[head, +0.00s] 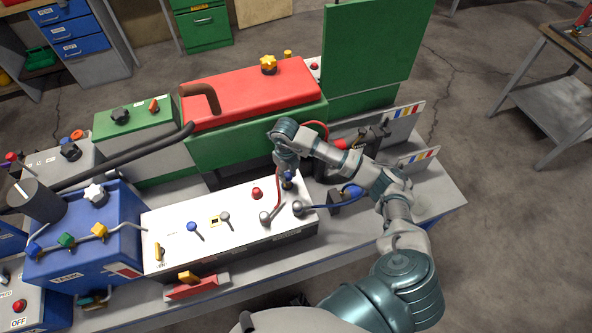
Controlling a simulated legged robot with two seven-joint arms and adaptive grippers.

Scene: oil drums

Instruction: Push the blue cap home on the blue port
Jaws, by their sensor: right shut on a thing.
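My right arm comes in from the lower right and reaches over the white-topped panel box. My right gripper (287,172) points down at the box's far right part and is shut. A small blue piece, which looks like the blue cap (288,181), shows at its fingertips, mostly hidden by them. The blue port is not clearly visible; the gripper covers the spot below. I cannot tell whether the cap touches the port or how far on it sits. My left gripper is out of view.
The white panel (180,217) carries a red button (256,193), a blue-knobbed lever (192,227) and other levers. Red and blue hoses run close to my gripper. A red-topped green machine (250,95) stands behind; a blue tank (85,245) stands left.

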